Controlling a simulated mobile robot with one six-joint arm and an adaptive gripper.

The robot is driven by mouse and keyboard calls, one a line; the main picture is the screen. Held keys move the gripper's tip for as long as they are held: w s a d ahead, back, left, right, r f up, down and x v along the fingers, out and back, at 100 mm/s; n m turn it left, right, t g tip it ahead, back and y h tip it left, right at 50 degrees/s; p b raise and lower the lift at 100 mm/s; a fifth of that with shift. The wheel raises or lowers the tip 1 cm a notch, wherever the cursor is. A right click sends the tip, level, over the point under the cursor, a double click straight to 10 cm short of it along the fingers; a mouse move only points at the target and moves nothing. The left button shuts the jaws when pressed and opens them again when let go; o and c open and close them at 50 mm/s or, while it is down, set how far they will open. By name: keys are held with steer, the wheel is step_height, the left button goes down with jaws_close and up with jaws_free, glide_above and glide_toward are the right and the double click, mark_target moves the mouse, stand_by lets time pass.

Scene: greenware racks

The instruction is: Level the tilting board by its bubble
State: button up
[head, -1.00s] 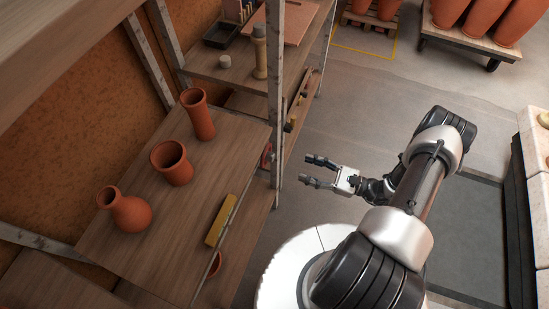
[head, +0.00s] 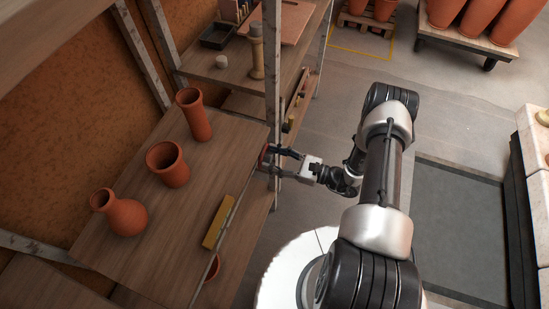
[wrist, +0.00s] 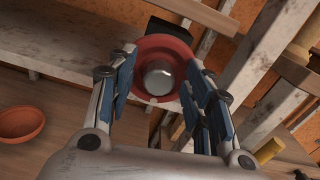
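The wooden board (head: 165,215) holds three terracotta pots: a round-bellied bottle (head: 123,214), a wide cup (head: 168,165) and a tall vase (head: 194,114). A yellow level (head: 217,222) lies near its right edge; its bubble is too small to read. A round red knob (wrist: 144,80) with a silver centre (wrist: 159,78) is ahead in the wrist view. It shows partly beside the post in the head view (head: 264,156). My gripper (head: 271,160) is open at the knob, with its fingers (wrist: 160,62) on either side. I cannot tell whether they touch it.
A metal post (head: 273,85) stands close to my gripper. Terracotta bowl (wrist: 22,123) sits low at left in the wrist view. Behind are a shelf with a pale-topped column (head: 257,55), a small grey cylinder (head: 222,62) and a dark tray (head: 219,36).

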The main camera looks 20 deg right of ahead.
steer(key=c, duration=1)
steer(key=shift+m, duration=0.7)
steer(key=o, duration=1)
steer(key=shift+o, duration=0.2)
steer(key=shift+d, duration=0.15)
steer(key=v, duration=1.2)
